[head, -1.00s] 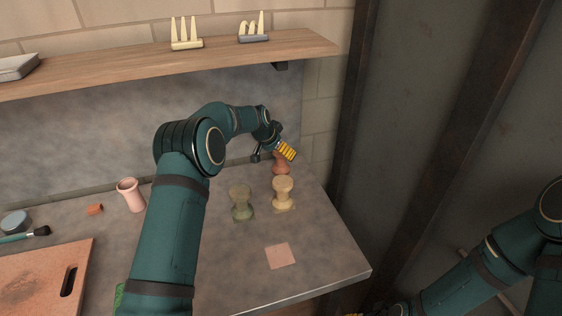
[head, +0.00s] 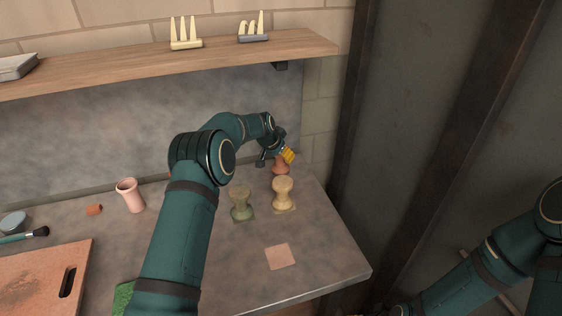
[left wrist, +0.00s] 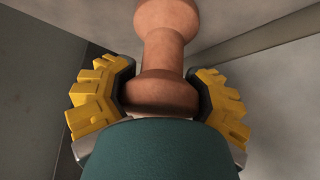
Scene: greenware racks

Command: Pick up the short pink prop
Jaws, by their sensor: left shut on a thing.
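The short pink prop (head: 281,168) is a reddish-pink, waisted, spool-like piece at the back right of the worktop. My left gripper (head: 277,156) is at its upper part and shut on it. In the left wrist view the prop (left wrist: 165,55) runs between the two yellow-backed fingers of the gripper (left wrist: 164,92), which press on its flared near end. Its far end is cut off by the top of that view, and I cannot tell whether it touches the worktop. My right gripper is out of view; only its arm shows at lower right.
A tan prop (head: 283,194) and a greenish prop (head: 241,203) stand close in front. An empty pink square (head: 280,256) lies nearer the front edge. A wooden shelf (head: 120,65) runs above.

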